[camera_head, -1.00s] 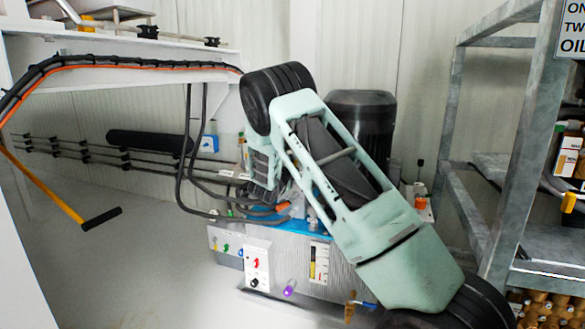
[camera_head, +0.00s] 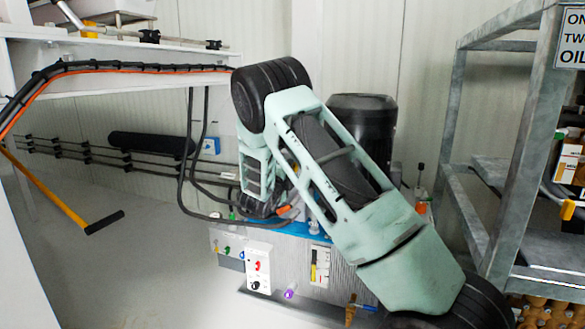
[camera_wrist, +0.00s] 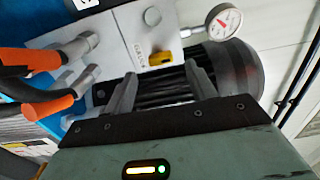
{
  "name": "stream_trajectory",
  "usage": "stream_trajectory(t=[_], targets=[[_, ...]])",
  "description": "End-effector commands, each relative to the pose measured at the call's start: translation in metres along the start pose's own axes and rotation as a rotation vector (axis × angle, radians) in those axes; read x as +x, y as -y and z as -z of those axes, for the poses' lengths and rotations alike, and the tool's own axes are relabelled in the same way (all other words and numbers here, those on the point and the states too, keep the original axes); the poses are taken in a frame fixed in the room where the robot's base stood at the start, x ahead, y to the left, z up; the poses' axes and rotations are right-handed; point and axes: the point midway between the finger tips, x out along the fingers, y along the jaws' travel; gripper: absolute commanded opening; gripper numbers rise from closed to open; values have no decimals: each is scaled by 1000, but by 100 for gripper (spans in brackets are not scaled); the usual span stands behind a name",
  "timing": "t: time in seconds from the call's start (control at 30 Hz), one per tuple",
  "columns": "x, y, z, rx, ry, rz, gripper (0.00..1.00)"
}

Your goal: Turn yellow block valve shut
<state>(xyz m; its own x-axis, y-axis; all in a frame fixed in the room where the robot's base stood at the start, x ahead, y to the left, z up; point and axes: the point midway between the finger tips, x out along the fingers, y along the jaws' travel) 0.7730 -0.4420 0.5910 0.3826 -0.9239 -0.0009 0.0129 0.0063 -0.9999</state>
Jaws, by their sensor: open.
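The yellow block valve appears to be the small yellow handle (camera_wrist: 161,58) on a grey block face in the wrist view. It lies just beyond my gripper (camera_wrist: 161,84), roughly between the two fingertips. The fingers are apart with nothing visibly held between them. Whether a finger touches the handle I cannot tell. In the head view my arm hides the gripper's fingertips, and I cannot make out this handle there.
A pressure gauge (camera_wrist: 223,22) stands close right of the handle. Orange-sleeved hoses (camera_wrist: 50,103) lie to the left. In the head view, a metal rack (camera_head: 530,150) stands right of my arm, and a yellow T-handle tool (camera_head: 60,198) is at left.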

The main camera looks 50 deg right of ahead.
Motion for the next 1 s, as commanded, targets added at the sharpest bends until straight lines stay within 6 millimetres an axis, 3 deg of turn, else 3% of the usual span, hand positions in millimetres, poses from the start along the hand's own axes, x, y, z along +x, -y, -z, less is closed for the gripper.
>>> stream_trajectory(t=[0.3,0.5,0.7,1.0], targets=[[-77,4,-1,-2,4,-2,56],[-111,2,-1,0,2,-2,56],[-126,0,0,1,1,-1,56],[-127,0,0,1,0,-1,56]])
